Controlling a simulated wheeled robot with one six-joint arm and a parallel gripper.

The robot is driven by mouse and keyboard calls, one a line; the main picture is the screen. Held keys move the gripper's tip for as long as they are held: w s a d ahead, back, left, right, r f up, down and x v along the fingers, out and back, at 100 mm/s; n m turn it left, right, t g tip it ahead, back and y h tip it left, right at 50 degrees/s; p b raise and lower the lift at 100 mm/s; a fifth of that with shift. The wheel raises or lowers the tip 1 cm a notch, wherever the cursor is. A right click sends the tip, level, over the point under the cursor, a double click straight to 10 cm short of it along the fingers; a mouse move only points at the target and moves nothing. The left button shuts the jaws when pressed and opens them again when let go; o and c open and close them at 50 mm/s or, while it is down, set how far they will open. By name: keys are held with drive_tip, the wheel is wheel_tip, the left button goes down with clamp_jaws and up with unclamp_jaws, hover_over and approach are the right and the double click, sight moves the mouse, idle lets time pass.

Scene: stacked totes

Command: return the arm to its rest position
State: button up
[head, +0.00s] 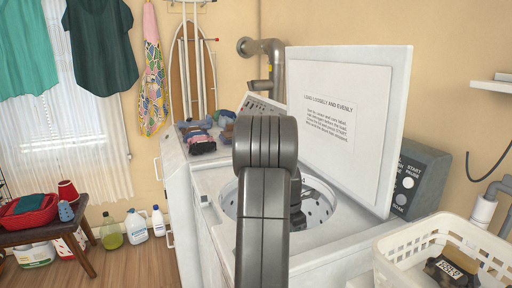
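My grey arm stands in the middle of the head view, in front of an open top-loading washer (215,240). It reaches over the washer's round drum opening (318,208). A dark end part of my arm shows just right of the upright link, over the drum. The washer lid (398,120) is raised and carries a printed sheet (338,135).
Folded clothes (203,140) lie on a white machine at the left. A white basket (400,262) with a dark labelled item (450,272) stands front right. A control box (418,180) is behind the lid. A bench (75,238), bottles (135,226) and an ironing board (180,75) are left.

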wheel_tip(320, 180, up, 20)
drive_tip(key=p, duration=1.8)
drive_tip(key=shift+f+p, duration=0.25)
drive_tip(key=shift+p, duration=0.1)
